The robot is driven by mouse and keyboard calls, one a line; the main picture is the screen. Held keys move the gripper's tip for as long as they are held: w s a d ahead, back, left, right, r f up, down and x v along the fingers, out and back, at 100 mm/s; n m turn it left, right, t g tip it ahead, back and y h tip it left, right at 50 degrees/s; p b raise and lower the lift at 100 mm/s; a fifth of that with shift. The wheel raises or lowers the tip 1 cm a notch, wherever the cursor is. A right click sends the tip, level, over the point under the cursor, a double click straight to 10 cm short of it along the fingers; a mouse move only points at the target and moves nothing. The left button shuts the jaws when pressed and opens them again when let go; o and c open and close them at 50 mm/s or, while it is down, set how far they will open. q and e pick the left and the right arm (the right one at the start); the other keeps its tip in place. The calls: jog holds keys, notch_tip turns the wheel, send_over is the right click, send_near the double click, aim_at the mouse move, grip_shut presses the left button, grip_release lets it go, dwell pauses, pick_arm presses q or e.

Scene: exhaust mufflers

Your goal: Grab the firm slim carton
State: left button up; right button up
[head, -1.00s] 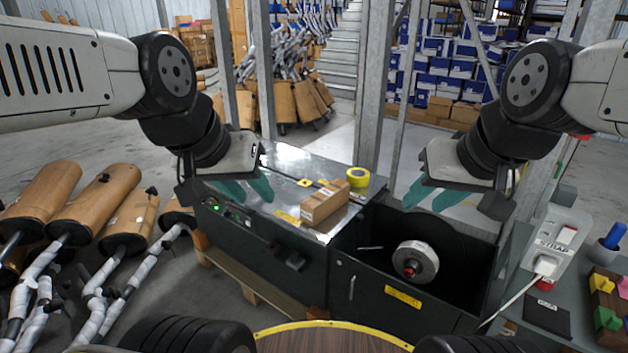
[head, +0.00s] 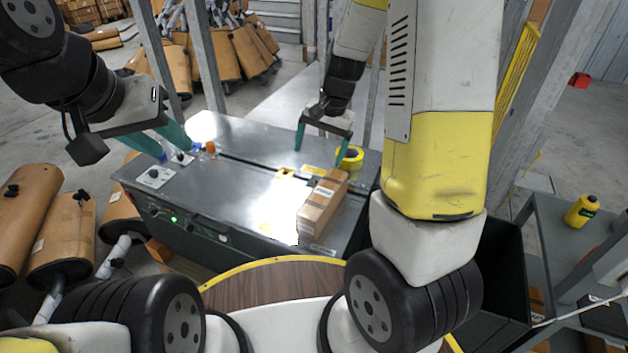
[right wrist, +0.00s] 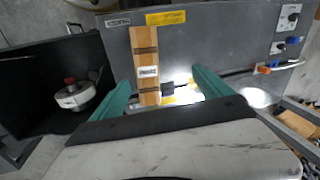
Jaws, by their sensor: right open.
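The slim brown carton (head: 322,202) lies flat on the grey machine top (head: 245,185) near its right end. In the right wrist view the carton (right wrist: 146,62) shows between the finger lines, closer to the left finger, with dark bands and a white label. My right gripper (head: 321,146) is open and empty, beyond the carton in the head view, above the far side of the machine top. My left gripper (head: 176,150) appears open and empty over the machine's left far corner, well away from the carton.
A black open bin with a strap reel (right wrist: 75,95) adjoins the machine. Upright metal posts stand behind. Wrapped mufflers (head: 65,235) stand at the left. The machine top's middle is clear.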

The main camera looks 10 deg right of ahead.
jog(key=m+g+h, duration=0.2)
send_near(323, 199)
jog(key=f, duration=0.2)
jog(key=w+f, duration=0.1)
jog(key=f, duration=0.1)
jog(key=w+d+f, duration=0.1)
jog(key=f, duration=0.1)
jog(key=shift+d, duration=0.1)
jog(key=f, duration=0.7)
jog(key=shift+w+f, duration=0.3)
jog(key=shift+w, duration=0.05)
jog(key=shift+r, duration=0.1)
jog(key=c, duration=1.8)
